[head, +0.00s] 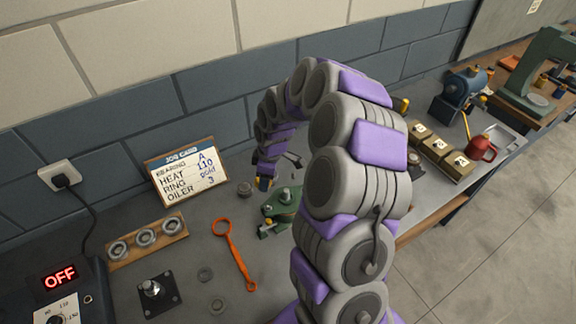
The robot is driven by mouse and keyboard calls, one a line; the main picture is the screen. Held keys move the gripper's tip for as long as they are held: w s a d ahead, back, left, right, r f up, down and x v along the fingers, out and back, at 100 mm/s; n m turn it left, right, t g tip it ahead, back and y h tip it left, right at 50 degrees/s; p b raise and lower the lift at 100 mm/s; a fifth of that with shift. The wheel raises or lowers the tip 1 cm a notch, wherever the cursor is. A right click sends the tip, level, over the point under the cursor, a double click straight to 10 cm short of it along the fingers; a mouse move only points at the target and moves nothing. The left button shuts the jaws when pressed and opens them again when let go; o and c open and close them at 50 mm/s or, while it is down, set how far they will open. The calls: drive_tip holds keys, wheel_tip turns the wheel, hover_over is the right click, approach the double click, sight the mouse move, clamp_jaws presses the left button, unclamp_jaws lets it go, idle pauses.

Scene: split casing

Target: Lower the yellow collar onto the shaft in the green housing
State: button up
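The green housing (289,212) sits on the bench just left of my arm, which hides its right part. A short grey metal shaft (285,196) stands up in it. My gripper (265,183) points down at the far end of my arm, up and left of the shaft in the picture. Small yellow-orange patches show at its tip. I cannot tell whether they are fingertips or the yellow collar, nor whether the fingers are open or shut. A small yellow part also shows at the housing's lower left.
An orange wrench (233,252), a rack of rings (146,238), a black plate with a stud (158,295) and loose rings lie left. A job card (186,172) leans at the wall. Boxes (433,147) and a red oil can (483,149) stand right. My arm hides the middle.

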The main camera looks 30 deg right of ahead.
drive_tip(key=d+n+p, duration=0.1)
drive_tip(key=n, duration=0.1)
drive_tip(key=s+d+n+p, duration=0.1)
drive_tip(key=d+n, duration=0.1)
drive_tip(key=s+d+n+g+p, duration=0.1)
drive_tip(key=n, duration=0.1)
drive_tip(key=shift+d+r, duration=0.4)
drive_tip(key=shift+s+d+f+n+p, duration=0.2)
drive_tip(key=shift+d+f+n, duration=0.15)
drive_tip(key=shift+f, duration=0.25)
drive_tip(key=shift+s+d+f+n+p, duration=0.1)
drive_tip(key=shift+d+f+n+p, duration=0.15)
drive_tip(key=shift+f, duration=0.35)
drive_tip(key=shift+s+d+f+n+p, duration=0.1)
drive_tip(key=shift+d+f+n+p, duration=0.15)
drive_tip(key=shift+f+n, duration=0.25)
drive_tip(key=shift+f, duration=0.1)
drive_tip(key=shift+b, duration=0.55)
drive_tip(key=shift+f, duration=0.1)
drive_tip(key=shift+f+b, duration=0.85)
drive_tip(key=shift+f, duration=0.7)
drive_tip(key=shift+f, duration=0.2)
drive_tip(key=o, duration=1.1)
